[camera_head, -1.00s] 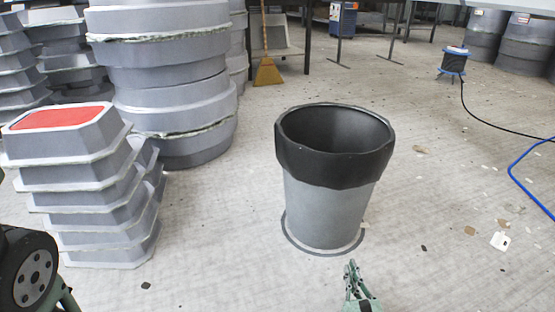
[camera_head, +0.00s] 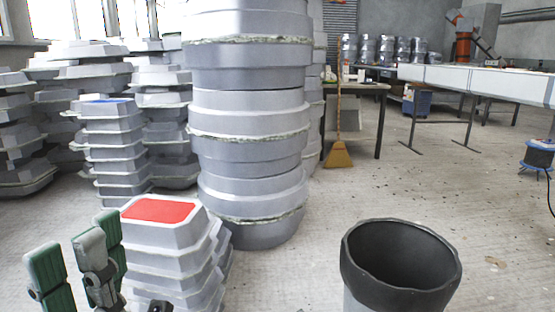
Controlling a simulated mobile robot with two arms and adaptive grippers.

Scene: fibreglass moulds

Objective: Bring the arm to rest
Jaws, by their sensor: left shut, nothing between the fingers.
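My left gripper (camera_head: 85,250) is at the lower left, with green and grey finger parts pointing up. It is shut and holds nothing. It is in front of and just left of the stack of grey moulds with a red top (camera_head: 160,210) in the picture. I cannot tell the exact gap between them. My right gripper is not in view.
A bin with a black rim (camera_head: 352,262) stands at the lower right, cut off below. A tall stack of round grey moulds (camera_head: 250,150) rises behind the red-topped stack. A broom (camera_head: 338,155) leans by a table. Floor (camera_head: 430,200) is clear beyond the bin.

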